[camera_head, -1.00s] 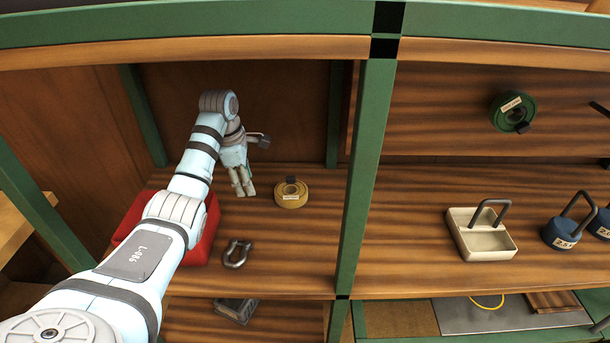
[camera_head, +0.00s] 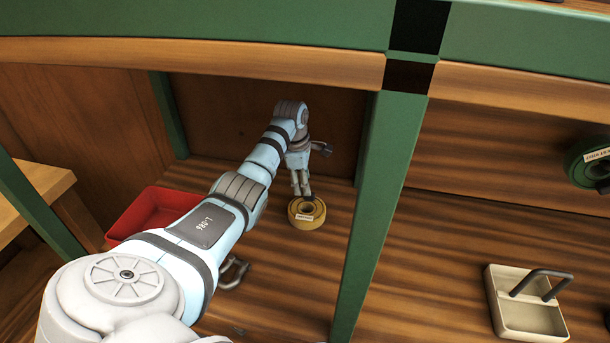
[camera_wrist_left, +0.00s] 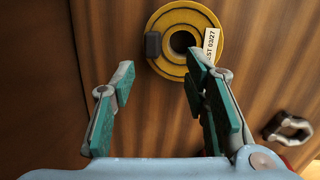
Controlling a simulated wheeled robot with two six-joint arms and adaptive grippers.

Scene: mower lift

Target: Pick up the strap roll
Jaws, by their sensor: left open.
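The strap roll (camera_head: 306,213) is a yellow ring with a dark centre hole and a white label. It lies flat on the wooden shelf in the left bay. It also shows in the left wrist view (camera_wrist_left: 168,66), with a dark tab on one side and a label ending in "03/27". My left gripper (camera_head: 301,190) is just above and behind the roll in the head view. In the left wrist view the gripper (camera_wrist_left: 160,78) is open, its teal-padded fingers spread, with the right fingertip overlapping the roll's lower edge. Nothing is between the fingers. My right gripper is not in view.
A red bin (camera_head: 150,212) stands left of my arm. A grey shackle (camera_head: 234,272) is partly hidden by my arm. A green post (camera_head: 375,200) stands right of the roll. Beyond it are a beige tray with handle (camera_head: 522,317) and a green roll (camera_head: 590,160).

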